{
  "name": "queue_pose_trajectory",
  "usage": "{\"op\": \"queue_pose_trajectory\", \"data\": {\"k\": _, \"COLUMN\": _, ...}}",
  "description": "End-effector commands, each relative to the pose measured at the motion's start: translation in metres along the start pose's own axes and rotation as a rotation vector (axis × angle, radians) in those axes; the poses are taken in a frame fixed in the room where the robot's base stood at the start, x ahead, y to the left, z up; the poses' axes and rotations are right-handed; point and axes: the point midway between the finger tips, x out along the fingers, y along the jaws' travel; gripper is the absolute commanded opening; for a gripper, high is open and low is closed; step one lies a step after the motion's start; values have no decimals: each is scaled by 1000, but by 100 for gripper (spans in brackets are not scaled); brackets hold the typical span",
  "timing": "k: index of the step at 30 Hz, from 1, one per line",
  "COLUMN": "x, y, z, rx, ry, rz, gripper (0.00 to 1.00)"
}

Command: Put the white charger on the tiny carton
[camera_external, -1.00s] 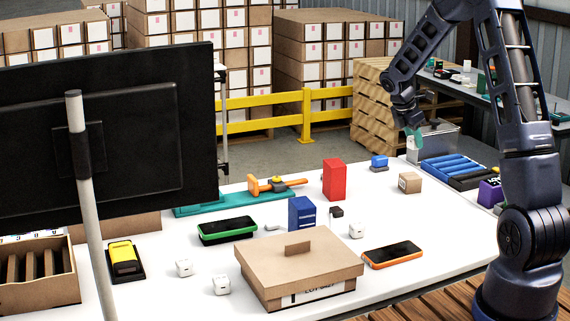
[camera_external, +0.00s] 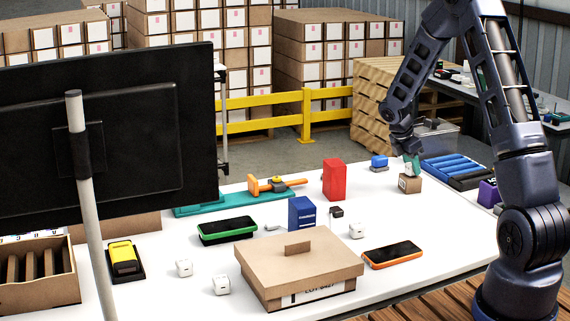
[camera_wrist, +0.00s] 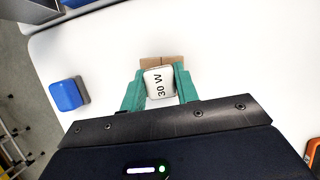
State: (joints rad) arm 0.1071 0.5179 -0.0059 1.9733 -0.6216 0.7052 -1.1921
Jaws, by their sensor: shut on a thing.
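The white charger (camera_wrist: 159,84), marked 30 W, is held between the green fingers of my gripper (camera_wrist: 160,90) in the wrist view. My gripper (camera_external: 412,166) is shut on it, just over the tiny carton (camera_external: 410,184) in the external view. The tiny carton is a small brown box on the white table. In the wrist view the carton (camera_wrist: 162,62) shows mostly hidden behind the charger. I cannot tell whether the charger touches its top. Other white cubes (camera_external: 357,230) stand on the table in the external view.
A blue block (camera_external: 379,162) stands left of the tiny carton and also shows in the wrist view (camera_wrist: 66,95). A red box (camera_external: 334,180) stands farther left. An orange-edged phone (camera_external: 392,254) lies nearer.

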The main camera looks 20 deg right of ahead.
Motion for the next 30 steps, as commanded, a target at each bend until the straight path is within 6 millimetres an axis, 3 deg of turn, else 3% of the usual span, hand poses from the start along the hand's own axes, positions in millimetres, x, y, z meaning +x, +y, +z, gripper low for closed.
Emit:
{"op": "queue_pose_trajectory", "data": {"k": 4, "x": 3, "y": 0, "z": -1, "rx": 0, "ry": 0, "rz": -1, "gripper": 7}}
{"op": "queue_pose_trajectory", "data": {"k": 5, "x": 3, "y": 0, "z": -1, "rx": 0, "ry": 0, "rz": 0, "gripper": 32}}
{"op": "queue_pose_trajectory", "data": {"k": 8, "x": 3, "y": 0, "z": -1, "rx": 0, "ry": 0, "rz": 0, "gripper": 52}}
{"op": "queue_pose_trajectory", "data": {"k": 20, "x": -4, "y": 0, "z": 0, "rx": 0, "ry": 0, "rz": 1, "gripper": 52}}
{"op": "queue_pose_trajectory", "data": {"k": 30, "x": -61, "y": 1, "z": 0, "rx": 1, "ry": 0, "rz": 3, "gripper": 52}}
